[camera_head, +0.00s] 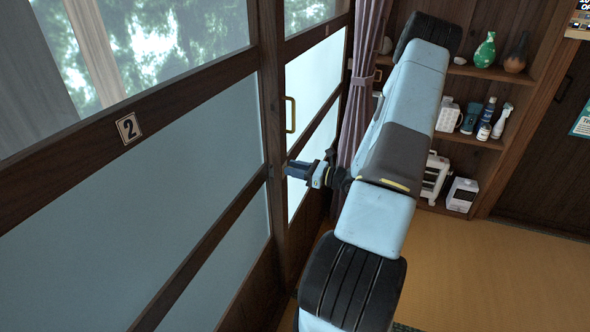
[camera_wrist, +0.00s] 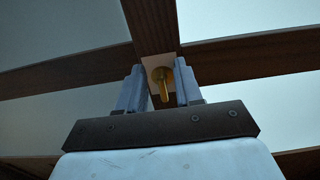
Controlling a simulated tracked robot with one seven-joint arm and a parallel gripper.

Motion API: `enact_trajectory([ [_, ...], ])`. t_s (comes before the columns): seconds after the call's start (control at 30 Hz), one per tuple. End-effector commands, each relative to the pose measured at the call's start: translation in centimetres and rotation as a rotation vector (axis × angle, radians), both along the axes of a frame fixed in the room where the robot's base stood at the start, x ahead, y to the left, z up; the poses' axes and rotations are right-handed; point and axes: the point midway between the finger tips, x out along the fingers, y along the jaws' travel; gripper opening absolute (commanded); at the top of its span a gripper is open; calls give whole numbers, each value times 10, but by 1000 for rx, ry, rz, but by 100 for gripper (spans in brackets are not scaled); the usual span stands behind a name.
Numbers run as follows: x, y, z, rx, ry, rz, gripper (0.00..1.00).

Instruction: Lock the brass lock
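The brass lock (camera_wrist: 166,86) shows in the wrist view as a small round knob with a short bar hanging down, on a pale plate on the dark wooden door frame. My gripper (camera_wrist: 160,74) is open, with one blue-grey finger on each side of the lock and a visible gap to both. I cannot tell how deep the fingers reach around it. In the head view my gripper (camera_head: 291,169) points left at the door frame's upright, and the lock itself is hidden there.
A brass handle (camera_head: 290,114) sits above my gripper. A purple curtain (camera_head: 362,80) hangs behind my arm. Shelves (camera_head: 478,72) stand behind; tatami floor (camera_head: 490,270) is clear at right.

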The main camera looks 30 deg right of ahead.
Motion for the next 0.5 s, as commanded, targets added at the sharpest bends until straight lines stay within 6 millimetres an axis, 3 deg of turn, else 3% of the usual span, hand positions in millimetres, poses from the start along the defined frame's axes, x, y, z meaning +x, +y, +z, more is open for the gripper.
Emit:
enact_trajectory([
  [0.13,0,0,0,0,0,0,34],
  [0.5,0,0,0,0,0,0,0],
])
